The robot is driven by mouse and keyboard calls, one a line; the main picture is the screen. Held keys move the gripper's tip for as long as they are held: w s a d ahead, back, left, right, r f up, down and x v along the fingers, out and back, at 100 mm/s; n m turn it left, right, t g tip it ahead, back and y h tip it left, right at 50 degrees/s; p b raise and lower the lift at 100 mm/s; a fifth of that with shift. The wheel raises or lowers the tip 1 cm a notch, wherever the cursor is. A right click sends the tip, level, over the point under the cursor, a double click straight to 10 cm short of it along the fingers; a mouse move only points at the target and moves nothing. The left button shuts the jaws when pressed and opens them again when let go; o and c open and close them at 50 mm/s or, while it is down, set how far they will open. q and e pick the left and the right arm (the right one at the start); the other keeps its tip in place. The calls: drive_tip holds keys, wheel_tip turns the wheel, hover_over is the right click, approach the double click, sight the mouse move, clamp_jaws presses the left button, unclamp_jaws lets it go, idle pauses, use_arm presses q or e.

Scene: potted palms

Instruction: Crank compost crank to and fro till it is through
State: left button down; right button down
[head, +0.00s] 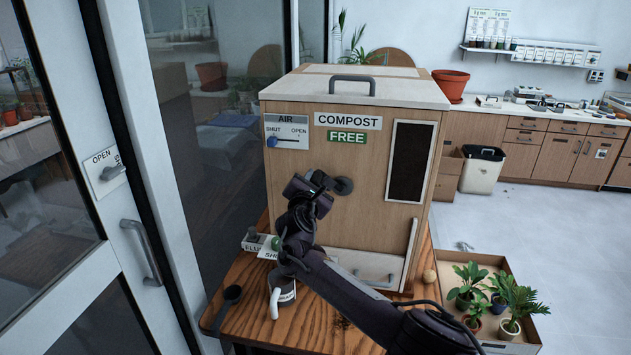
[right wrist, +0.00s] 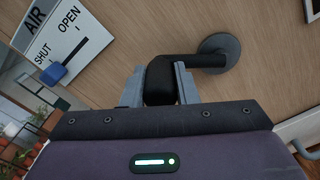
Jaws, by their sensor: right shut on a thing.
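The compost box (head: 375,235) is a wooden cabinet with a pale lid, standing on a wooden table. It bears a COMPOST sign (head: 348,121) and a green FREE label (head: 347,137). The dark crank (head: 343,186) sits on its front; in the right wrist view its round hub (right wrist: 219,52) is on the wood, with an arm reaching left to a black grip (right wrist: 160,82). My right gripper (head: 314,181) is shut on that grip, one finger on each side, as the right wrist view shows (right wrist: 159,88). My left gripper is not in view.
The AIR slider (head: 272,141) has its blue knob at SHUT. A glass door stands close left. Potted palms (head: 515,300) sit in a floor tray at right.

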drive_tip(key=shift+f, duration=0.2)
drive_tip(key=c, duration=1.1)
unclamp_jaws()
drive_tip(key=shift+a+r, duration=0.1)
drive_tip(key=shift+v, duration=3.9)
